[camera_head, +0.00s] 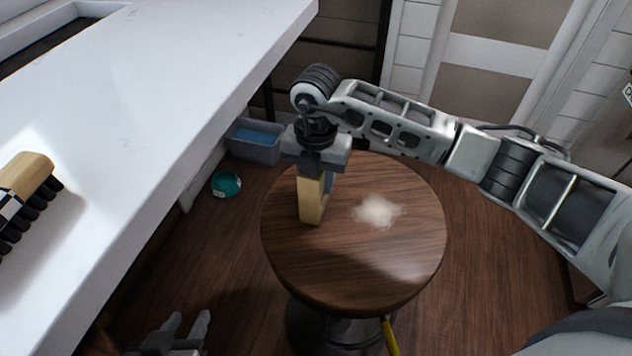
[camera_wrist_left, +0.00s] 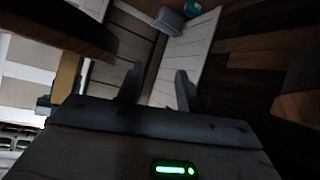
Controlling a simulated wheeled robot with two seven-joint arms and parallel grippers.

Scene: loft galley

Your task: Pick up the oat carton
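The oat carton (camera_head: 312,203) is a small tan box with a blue side, upright at the left part of the round wooden stool top (camera_head: 400,255). The gripper of my right arm (camera_head: 316,165) points down right over the carton and covers its upper part. Its fingers are hard to make out, so I cannot tell whether they close on the carton. My left gripper (camera_head: 187,328) is low at the bottom left, below the counter edge and away from the carton. In the left wrist view its two fingers (camera_wrist_left: 157,88) stand apart with nothing between them.
A pale patch (camera_head: 377,211) lies on the stool beside the carton. A white counter (camera_head: 170,90) with a black-bristled brush (camera_head: 24,190) fills the left. A grey bin (camera_head: 252,148) and a teal ball (camera_head: 226,185) are on the floor. A yellow piece (camera_head: 390,338) shows below the stool.

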